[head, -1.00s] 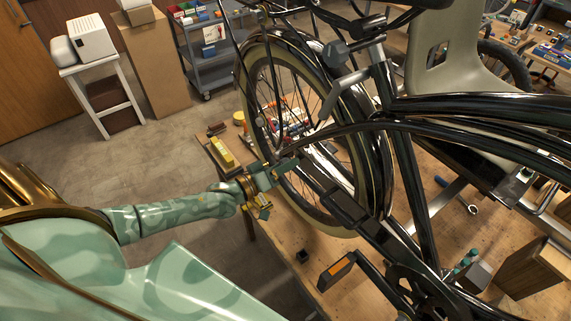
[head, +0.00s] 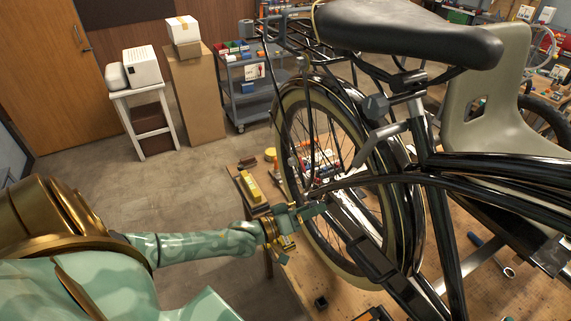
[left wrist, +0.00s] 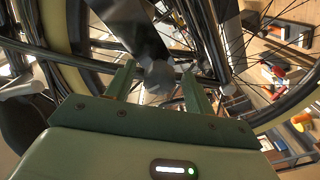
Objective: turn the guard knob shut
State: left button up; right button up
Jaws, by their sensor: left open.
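My left gripper (head: 308,211) is at the bicycle's rear wheel, beside the dark chain guard (head: 368,256). In the left wrist view its two green fingers (left wrist: 158,84) are apart. A small grey, rounded knob (left wrist: 159,76) shows between the fingertips, close to the dark guard arm (left wrist: 130,25). I cannot tell whether the fingers touch it. In the head view the gripper hides the knob. My right gripper is not in view.
The spoked rear wheel (head: 334,262), the frame tube (head: 436,235) and the black saddle (head: 408,32) crowd the space around the gripper. A yellow block (head: 250,187) lies on the wooden bench (head: 300,285). Open floor (head: 190,195) lies to the left.

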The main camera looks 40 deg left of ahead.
pick_arm(q)
jog(key=b+v, duration=0.1)
jog(key=v, duration=1.4)
